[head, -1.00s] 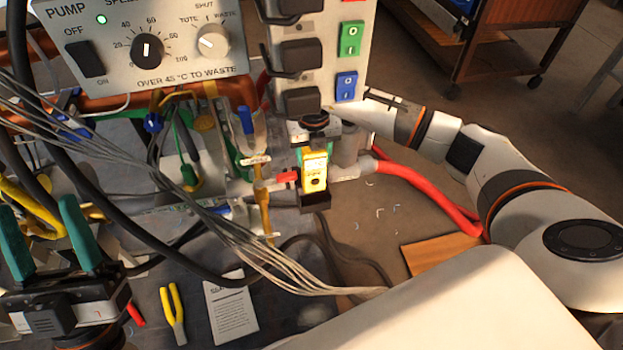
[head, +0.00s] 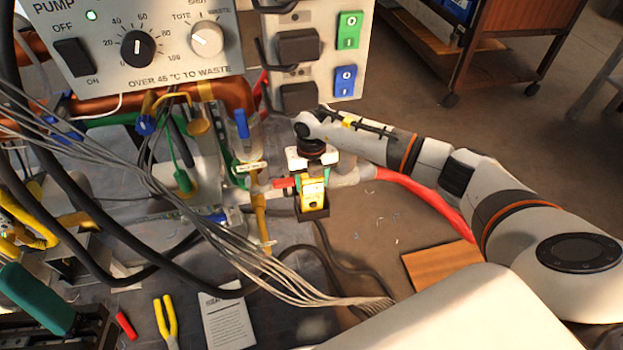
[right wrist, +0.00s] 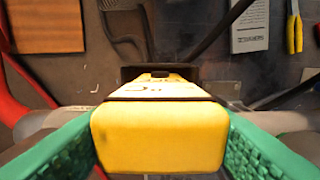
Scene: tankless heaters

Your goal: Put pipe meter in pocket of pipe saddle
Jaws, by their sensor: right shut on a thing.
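The pipe meter (head: 313,191) is a yellow block held upright between the green finger pads of my right gripper (head: 312,174). In the right wrist view the meter (right wrist: 160,135) fills the space between both pads. The pipe saddle (head: 312,212) is a small black holder right at the meter's lower end beside the pipe. It shows dark behind the meter in the right wrist view (right wrist: 128,73). Its pocket is hidden by the meter, so I cannot tell how deep the meter sits. My left gripper (head: 40,300) is cut off at the lower left, with one green finger showing.
The pump control panel (head: 140,45) and a switch column (head: 318,50) stand above and behind. Grey cables (head: 230,255) cross in front. A red hose (head: 425,195) runs to the right. Yellow pliers (head: 166,318) and a paper sheet (head: 228,318) lie on the bench.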

